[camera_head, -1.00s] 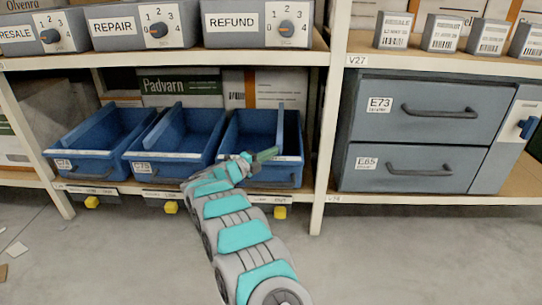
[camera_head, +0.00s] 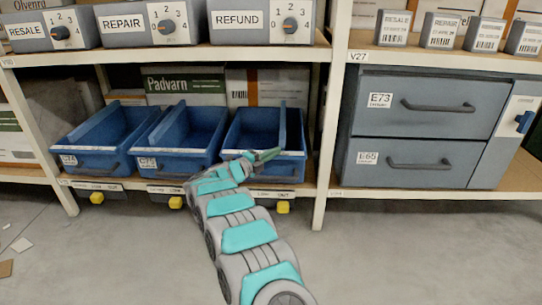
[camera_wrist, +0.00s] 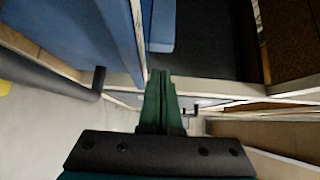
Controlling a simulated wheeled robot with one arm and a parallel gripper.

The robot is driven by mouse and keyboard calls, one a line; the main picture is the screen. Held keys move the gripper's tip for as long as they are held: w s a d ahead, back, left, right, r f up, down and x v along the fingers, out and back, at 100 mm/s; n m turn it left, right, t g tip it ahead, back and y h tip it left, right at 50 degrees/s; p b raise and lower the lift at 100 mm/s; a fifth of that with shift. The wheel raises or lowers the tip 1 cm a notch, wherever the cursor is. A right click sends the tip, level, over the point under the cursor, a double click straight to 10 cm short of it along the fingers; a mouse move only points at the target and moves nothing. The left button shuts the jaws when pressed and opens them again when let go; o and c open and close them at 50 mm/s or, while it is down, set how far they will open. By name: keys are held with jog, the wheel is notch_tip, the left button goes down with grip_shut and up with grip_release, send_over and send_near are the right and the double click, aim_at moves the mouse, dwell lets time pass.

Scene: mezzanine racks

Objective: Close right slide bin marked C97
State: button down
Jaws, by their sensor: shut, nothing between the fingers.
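Three blue open-topped bins sit side by side on the lower left shelf. The right bin (camera_head: 286,168) is the rightmost one; my arm covers part of its front, and I cannot read its marking. The middle bin (camera_head: 180,161) bears a label that looks like C75, and the left bin (camera_head: 95,160) has a small label too. My gripper (camera_head: 268,156) is shut and empty, at the front rim of the right bin; I cannot tell if it touches. In the wrist view, my green fingers (camera_wrist: 160,98) are together, with blue bin surfaces (camera_wrist: 75,35) ahead to the left.
A pale shelf post (camera_head: 325,160) stands just right of the right bin. Beyond it is a grey cabinet with drawers E73 (camera_head: 438,107) and E65 (camera_head: 418,163). Yellow knobs (camera_head: 283,207) hang under the shelf edge. Dial boxes (camera_head: 262,24) stand above. Grey floor is open in front.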

jog(key=p+v, duration=0.1)
jog(key=v, duration=0.9)
jog(key=w+a+r+n+t+y+p, duration=0.25)
jog(key=r+n+y, duration=0.2)
jog(key=r, duration=0.25)
jog(key=w+a+r+n+t+y+p, duration=0.1)
jog(key=w+a+r+n+y, duration=0.1)
jog(key=w+r+n+y, duration=0.4)
jog(key=s+r+n+g+y+p, duration=0.2)
jog(key=s+r+n+y+p, duration=0.1)
jog(key=s+r+n+y, duration=0.5)
jog(key=s+d+f+n+g+h+p, duration=0.1)
jog(key=s+d+g, duration=0.4)
jog(key=s, duration=1.4)
jog(key=s+d+f+n+g+h+p, duration=0.2)
jog(key=s+d+n+g, duration=0.3)
jog(key=s+d, duration=0.8)
jog(key=s+d+f+n+g+h+p, duration=0.2)
jog(key=s+d+g, duration=0.3)
jog(key=s, duration=2)
jog(key=d+n, duration=0.1)
jog(key=d, duration=0.3)
jog(key=shift+s+f+p, duration=0.15)
jog(key=shift+f+p, duration=0.05)
jog(key=shift+p, duration=0.15)
